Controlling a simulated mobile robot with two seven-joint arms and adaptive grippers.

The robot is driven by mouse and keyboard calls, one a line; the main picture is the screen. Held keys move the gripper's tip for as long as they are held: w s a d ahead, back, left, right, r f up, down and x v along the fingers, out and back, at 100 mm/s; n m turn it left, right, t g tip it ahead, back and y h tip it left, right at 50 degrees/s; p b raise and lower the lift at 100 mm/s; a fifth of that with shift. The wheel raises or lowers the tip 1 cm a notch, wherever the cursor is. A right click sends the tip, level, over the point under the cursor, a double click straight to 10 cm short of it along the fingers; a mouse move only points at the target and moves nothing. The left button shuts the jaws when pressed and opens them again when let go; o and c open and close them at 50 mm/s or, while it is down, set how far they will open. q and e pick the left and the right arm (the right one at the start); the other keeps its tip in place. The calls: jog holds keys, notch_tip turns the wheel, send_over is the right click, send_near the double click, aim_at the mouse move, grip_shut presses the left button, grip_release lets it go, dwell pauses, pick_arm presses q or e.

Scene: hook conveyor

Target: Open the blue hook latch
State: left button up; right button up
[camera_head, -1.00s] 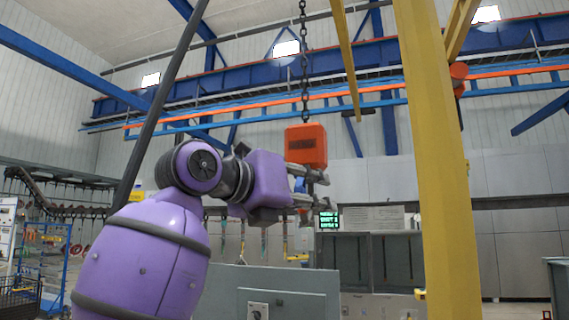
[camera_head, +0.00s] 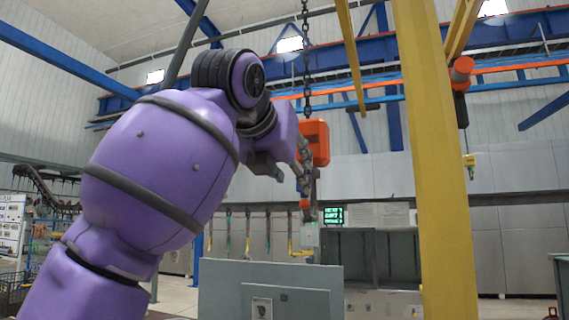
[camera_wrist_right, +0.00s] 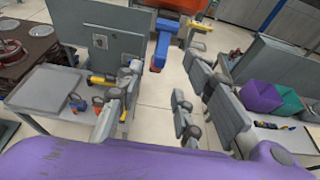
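My left gripper (camera_head: 302,172) is beside the lower left of the block and overlaps the top of the hook. Its fingers are seen edge-on, so their opening is unclear. The blue latch is not clear in the head view. In the right wrist view, my right gripper (camera_wrist_right: 163,75) has its fingers spread with nothing between them. A blue part (camera_wrist_right: 162,45) shows beyond the fingertips, below something orange (camera_wrist_right: 180,6); I cannot tell whether it is the latch.
A yellow post (camera_head: 435,170) stands right of the hoist. A grey panel (camera_head: 225,288) stands below. In the right wrist view, a grey cart top (camera_wrist_right: 45,90) with tools is at left, and a purple bin (camera_wrist_right: 260,97) at right. Floor shows between them.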

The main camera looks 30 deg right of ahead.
jog(key=shift+x, duration=2.95)
grip_shut()
jog(key=shift+r, duration=0.1)
